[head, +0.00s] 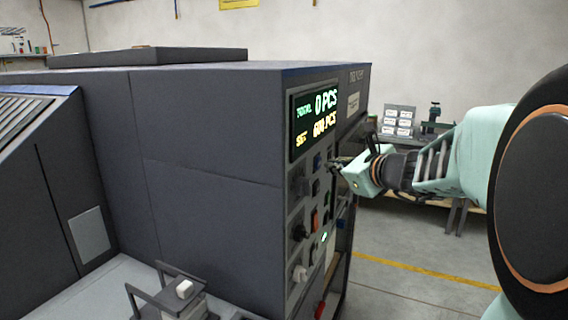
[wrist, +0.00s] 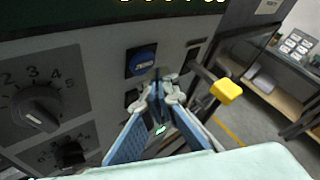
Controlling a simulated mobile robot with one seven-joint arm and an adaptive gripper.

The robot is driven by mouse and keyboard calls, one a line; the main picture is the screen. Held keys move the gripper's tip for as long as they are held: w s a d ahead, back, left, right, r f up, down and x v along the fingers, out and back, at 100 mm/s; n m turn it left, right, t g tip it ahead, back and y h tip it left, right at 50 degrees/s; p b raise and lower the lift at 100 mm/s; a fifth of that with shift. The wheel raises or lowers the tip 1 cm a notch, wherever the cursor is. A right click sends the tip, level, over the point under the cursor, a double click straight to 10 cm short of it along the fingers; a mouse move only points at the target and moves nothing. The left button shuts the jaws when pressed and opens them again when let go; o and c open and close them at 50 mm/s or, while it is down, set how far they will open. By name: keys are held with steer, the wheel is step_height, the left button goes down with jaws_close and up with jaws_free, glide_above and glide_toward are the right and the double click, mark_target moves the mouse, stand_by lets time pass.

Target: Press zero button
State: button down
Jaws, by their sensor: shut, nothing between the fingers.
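The blue zero button (wrist: 141,61), labelled "ZERO", sits on the grey control panel (wrist: 95,60) in the wrist view. My gripper (head: 335,164) is close to the panel in the head view. Whether the tips touch anything cannot be told.
The display (head: 314,118) above reads "TOTAL 0 PCS" in green and a yellow "SET" line. A dark knob (wrist: 38,106) is left of the button, and a yellow-tipped lever (wrist: 227,91) sticks out to the right. A workbench (head: 455,185) stands behind, with clear floor before it.

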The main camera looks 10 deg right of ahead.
steer(key=shift+d, duration=0.1)
steer(key=s+d, duration=0.1)
steer(key=d, duration=0.1)
steer(key=s+d, duration=0.1)
steer(key=d, duration=0.1)
steer(key=shift+s, duration=0.4)
stand_by(0.5)
